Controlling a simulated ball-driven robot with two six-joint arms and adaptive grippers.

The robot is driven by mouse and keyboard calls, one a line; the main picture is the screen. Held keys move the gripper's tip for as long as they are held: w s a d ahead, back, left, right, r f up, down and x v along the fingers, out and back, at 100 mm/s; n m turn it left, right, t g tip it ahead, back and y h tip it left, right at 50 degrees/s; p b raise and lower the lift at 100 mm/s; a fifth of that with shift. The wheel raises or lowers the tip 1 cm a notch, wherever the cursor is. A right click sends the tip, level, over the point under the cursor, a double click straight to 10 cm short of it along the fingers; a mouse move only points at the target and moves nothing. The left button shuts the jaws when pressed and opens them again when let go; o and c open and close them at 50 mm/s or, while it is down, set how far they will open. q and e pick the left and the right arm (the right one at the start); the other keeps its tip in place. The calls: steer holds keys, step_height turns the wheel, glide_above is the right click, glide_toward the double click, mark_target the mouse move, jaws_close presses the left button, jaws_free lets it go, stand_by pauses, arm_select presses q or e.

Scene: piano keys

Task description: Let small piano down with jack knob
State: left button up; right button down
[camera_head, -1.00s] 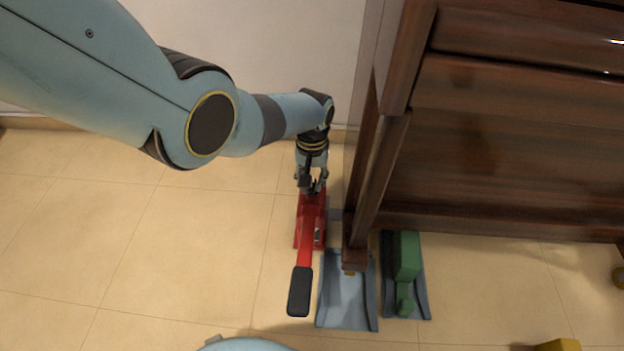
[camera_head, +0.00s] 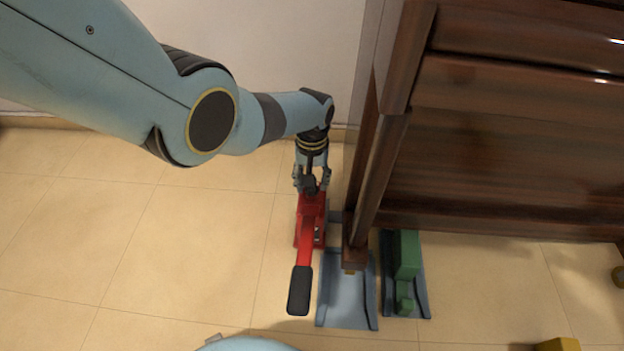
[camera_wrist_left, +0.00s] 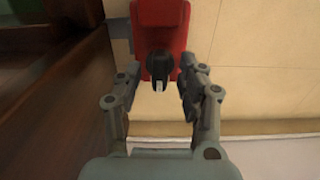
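The red jack (camera_head: 303,236) stands on the floor beside the piano's front leg, its lever ending in a black handle (camera_head: 299,291). The dark wooden piano (camera_head: 500,150) fills the right of the head view. My left gripper (camera_head: 311,186) points down at the wall-side end of the jack. In the left wrist view the dark jack knob (camera_wrist_left: 160,68) sits on the red body (camera_wrist_left: 162,25), between the fingertips (camera_wrist_left: 161,75). The fingers are spread, with gaps visible on both sides of the knob. My right gripper is out of view.
A grey-blue ramp plate (camera_head: 347,295) lies by the piano leg (camera_head: 355,257). A second plate with a green block (camera_head: 406,256) lies right of it. A yellow block (camera_head: 558,345) shows at the bottom edge. The wall (camera_head: 250,45) is close behind. Tiled floor (camera_head: 150,250) is clear at left.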

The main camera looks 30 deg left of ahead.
arm_select(q)
step_height(320, 180, up, 12)
stand_by(0.7)
